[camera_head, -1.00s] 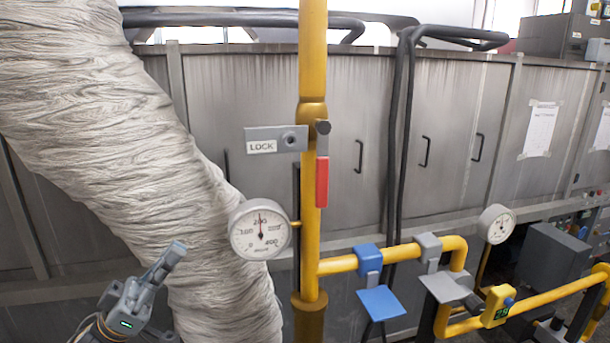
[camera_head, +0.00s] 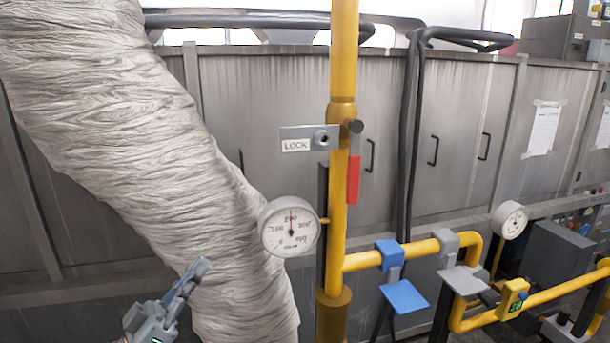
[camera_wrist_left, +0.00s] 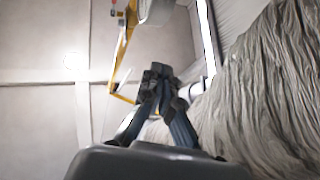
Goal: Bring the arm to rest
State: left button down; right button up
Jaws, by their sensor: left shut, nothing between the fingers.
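My left gripper (camera_head: 200,268) is at the lower left of the head view, in front of the wrapped duct as seen from the head. Its fingers point up and to the right and are closed together with nothing between them. In the left wrist view the fingertips (camera_wrist_left: 160,75) meet, and the gripper is empty. The gripper looks apart from the duct, though the exact gap cannot be told. My right gripper is not in view.
A thick pale wrapped duct (camera_head: 170,150) runs down the left side. A yellow pipe (camera_head: 340,220) carries a red lever (camera_head: 353,180), a LOCK plate (camera_head: 305,139) and a gauge (camera_head: 290,227). A blue-handled valve (camera_head: 404,297) sits at right. Grey metal panels (camera_head: 270,110) stand behind.

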pick_arm(q)
jog(key=s+f+n+g+y, duration=0.35)
jog(key=f+n+y, duration=0.35)
jog(key=f+y, duration=1.2)
jog(key=s+a+f+m+g, duration=0.1)
jog(key=s+f+g, duration=0.5)
jog(key=s, duration=0.6)
jog(key=s+a+f+m+g, duration=0.1)
jog(key=s+f+g, duration=0.3)
jog(key=s+f, duration=0.65)
jog(key=s+f+g, duration=0.2)
jog(key=s+f, duration=0.1)
jog(key=f, duration=2.1)
jog(key=s+a+f, duration=0.3)
jog(key=s+f, duration=1.3)
jog(key=s, duration=0.1)
jog(key=shift+f+m+g, duration=0.25)
jog(key=shift+m+g, duration=0.05)
jog(key=shift+g, duration=0.05)
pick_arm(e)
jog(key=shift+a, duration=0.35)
